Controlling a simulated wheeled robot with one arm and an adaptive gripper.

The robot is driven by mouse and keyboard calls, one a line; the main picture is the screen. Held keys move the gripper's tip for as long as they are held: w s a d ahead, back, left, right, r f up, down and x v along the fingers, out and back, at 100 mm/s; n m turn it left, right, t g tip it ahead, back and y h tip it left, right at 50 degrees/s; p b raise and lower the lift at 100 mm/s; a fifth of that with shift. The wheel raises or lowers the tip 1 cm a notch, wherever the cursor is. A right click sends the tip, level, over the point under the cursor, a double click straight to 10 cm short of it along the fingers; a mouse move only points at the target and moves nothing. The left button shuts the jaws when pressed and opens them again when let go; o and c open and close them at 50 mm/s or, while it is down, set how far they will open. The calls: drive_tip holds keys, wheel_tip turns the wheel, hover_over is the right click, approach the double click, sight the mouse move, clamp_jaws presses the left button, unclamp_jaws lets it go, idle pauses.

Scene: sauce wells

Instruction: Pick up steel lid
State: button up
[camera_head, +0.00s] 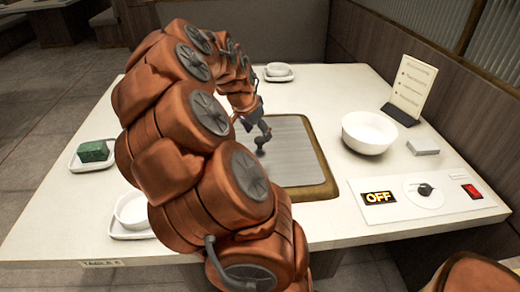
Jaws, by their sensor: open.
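A flat grey panel with fine parallel lines, which looks like the steel lid (296,158), lies in a brown-gold frame (318,193) set into the white table. My arm reaches over the table from the front and hides the left part of the panel. My gripper (263,140) is open and points down at the panel's left side. I see nothing held in it. I cannot tell whether its fingertips touch the panel.
A white bowl (368,133), small grey box (424,146) and menu stand (411,88) are on the right. A control panel reading OFF (424,194) is at front right. Left are a green block (93,151) and a small bowl (132,210); another bowl (278,70) is behind.

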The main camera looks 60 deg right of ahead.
sight(260, 139)
drive_tip(key=x, duration=0.5)
drive_tip(key=shift+w+a, duration=0.1)
drive_tip(key=shift+w, duration=0.1)
drive_tip(key=shift+c, duration=0.3)
clamp_jaws()
